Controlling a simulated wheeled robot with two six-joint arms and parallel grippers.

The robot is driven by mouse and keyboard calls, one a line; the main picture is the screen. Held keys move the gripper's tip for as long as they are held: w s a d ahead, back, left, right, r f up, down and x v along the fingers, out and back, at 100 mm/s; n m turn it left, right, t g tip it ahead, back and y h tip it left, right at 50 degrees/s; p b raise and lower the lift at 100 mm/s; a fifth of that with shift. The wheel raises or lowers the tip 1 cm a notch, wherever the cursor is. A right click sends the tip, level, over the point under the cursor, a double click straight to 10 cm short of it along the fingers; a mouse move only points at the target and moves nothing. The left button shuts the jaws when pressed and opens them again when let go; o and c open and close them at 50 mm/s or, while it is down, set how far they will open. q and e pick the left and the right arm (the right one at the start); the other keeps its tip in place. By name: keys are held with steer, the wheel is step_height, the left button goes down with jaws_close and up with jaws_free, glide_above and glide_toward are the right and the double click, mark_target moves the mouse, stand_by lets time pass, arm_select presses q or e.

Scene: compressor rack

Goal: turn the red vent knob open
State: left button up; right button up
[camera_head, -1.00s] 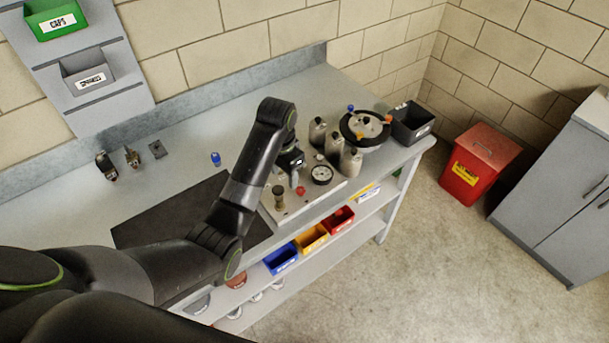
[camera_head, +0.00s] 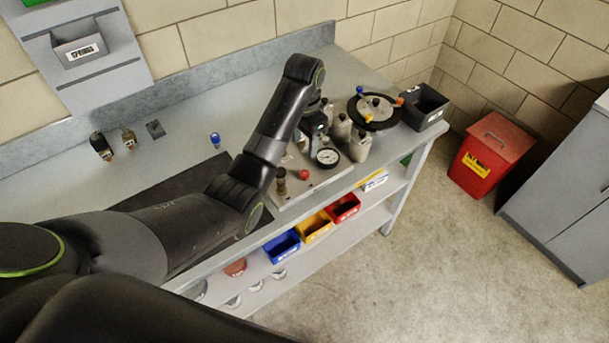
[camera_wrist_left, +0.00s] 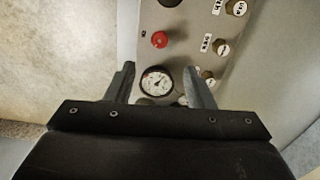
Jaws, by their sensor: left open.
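The red vent knob (camera_head: 303,174) sits on the light panel (camera_head: 280,203) near its front edge, beside the round pressure gauge (camera_head: 328,157). In the left wrist view the red knob (camera_wrist_left: 160,39) shows beyond the fingertips, with the gauge (camera_wrist_left: 157,80) seen between them. My left gripper (camera_wrist_left: 160,78) is open and empty, apart from the knob. In the head view the left gripper (camera_head: 305,140) hangs over the panel, behind the knob, and its fingers are partly hidden by the arm. My right gripper is not in view.
Several grey cylinders (camera_head: 360,147) stand right of the gripper, with a round black-rimmed fixture (camera_head: 374,111) and dark bin (camera_head: 425,107) beyond. A brass-coloured post (camera_head: 281,182) rises left of the knob. Coloured bins (camera_head: 314,226) sit on the shelf below.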

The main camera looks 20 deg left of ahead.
mark_target(304, 173)
arm_select(q)
step_height(304, 173, down, 11)
steer(key=shift+f+p, duration=0.2)
steer(key=shift+p, duration=0.6)
steer(key=c, duration=1)
